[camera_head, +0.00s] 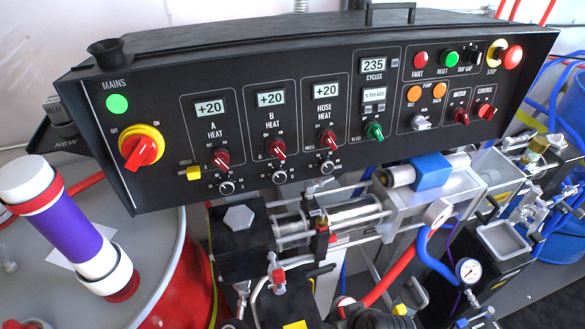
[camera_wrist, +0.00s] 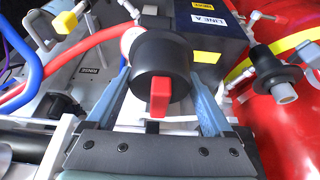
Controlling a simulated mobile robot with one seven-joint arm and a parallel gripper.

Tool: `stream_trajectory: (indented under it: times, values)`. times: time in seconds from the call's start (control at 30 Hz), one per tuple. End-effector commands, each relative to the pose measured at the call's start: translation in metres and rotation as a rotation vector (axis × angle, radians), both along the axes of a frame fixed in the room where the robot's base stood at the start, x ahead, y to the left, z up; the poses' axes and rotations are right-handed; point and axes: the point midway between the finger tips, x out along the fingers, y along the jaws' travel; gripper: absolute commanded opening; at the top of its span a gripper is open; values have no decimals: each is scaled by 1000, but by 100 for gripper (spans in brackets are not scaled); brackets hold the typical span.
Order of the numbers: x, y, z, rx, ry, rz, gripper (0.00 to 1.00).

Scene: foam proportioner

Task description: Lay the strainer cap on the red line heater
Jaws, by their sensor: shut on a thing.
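My gripper (camera_wrist: 160,105) fills the lower middle of the wrist view, its two pale blue fingers on either side of a thick black round cap, which I take as the strainer cap (camera_wrist: 150,52). The cap has a red tab (camera_wrist: 160,97) on its near face. The gripper is shut on the cap. Behind it stands a dark box marked LINE A (camera_wrist: 217,30) with yellow labels; whether they touch is unclear. I cannot single out the red line heater for sure in either view. My gripper is not clearly seen in the head view.
A black control panel (camera_head: 75,105) spans the head view. A red drum (camera_head: 197,285) is at left, with a purple and white cylinder (camera_head: 72,225) over its lid. Red hoses (camera_wrist: 75,55), blue hoses (camera_wrist: 28,72) and a black fitting (camera_wrist: 277,68) crowd the wrist view.

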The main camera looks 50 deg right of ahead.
Motion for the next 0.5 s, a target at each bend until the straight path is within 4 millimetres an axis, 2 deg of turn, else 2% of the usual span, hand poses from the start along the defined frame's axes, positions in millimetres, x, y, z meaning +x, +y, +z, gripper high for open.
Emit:
stream_trajectory:
  times: [0.1, 0.3, 0.47, 0.5]
  values:
    - [33, 11, 2, -2, -3, 5, 21]
    - [79, 27, 2, -2, -2, 4, 21]
    - [109, 37, 2, -2, -2, 2, 21]
    - [107, 38, -7, 2, 4, -1, 21]
